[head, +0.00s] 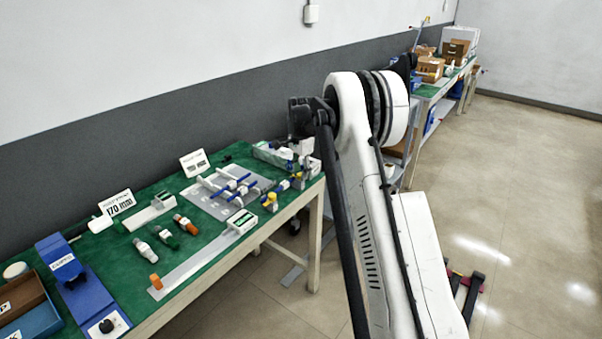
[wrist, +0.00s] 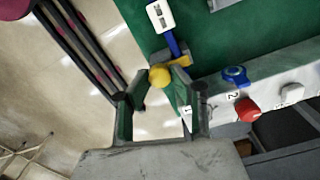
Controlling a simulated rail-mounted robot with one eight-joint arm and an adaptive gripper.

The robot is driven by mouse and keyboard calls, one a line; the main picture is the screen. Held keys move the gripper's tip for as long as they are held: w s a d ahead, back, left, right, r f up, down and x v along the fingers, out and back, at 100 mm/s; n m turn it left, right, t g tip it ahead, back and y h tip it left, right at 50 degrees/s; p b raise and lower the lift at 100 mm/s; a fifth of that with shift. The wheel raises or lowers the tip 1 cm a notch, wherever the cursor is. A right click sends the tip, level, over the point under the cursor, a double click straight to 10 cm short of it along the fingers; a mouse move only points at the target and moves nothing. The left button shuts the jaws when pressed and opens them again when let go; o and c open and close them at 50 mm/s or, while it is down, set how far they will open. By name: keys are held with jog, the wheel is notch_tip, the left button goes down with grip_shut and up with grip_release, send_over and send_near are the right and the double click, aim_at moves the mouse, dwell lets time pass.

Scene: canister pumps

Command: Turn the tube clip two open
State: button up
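In the wrist view my gripper (wrist: 159,82) is open, with a clear gap between its two green-padded fingers. A round yellow knob (wrist: 160,77) shows between the fingertips; I cannot tell whether either finger touches it. It joins a yellow piece with a blue bar and a white labelled block (wrist: 160,16) above. A blue clip-like part (wrist: 236,75) lies to the right on a pale strip, beside a printed "2"; I cannot tell whether it is tube clip two. In the head view my arm hides the gripper, and blue-handled parts (head: 238,186) sit on a grey plate.
A red knob (wrist: 248,110) and a white knob (wrist: 291,94) stand on the pale strip right of my fingers. In the head view, the green-topped bench (head: 195,243) holds orange-capped fittings (head: 185,224) and a blue box (head: 66,265).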

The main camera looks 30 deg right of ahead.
grip_shut()
jog(key=n, duration=0.3)
jog(key=shift+b, duration=0.35)
jog(key=n, duration=0.5)
jog(key=shift+w+n+b, duration=0.1)
jog(key=shift+n+b, duration=0.2)
jog(key=shift+b, duration=0.1)
jog(key=n, duration=0.9)
jog(key=shift+a+b, duration=0.1)
jog(key=shift+b, duration=0.2)
jog(key=shift+n, duration=0.3)
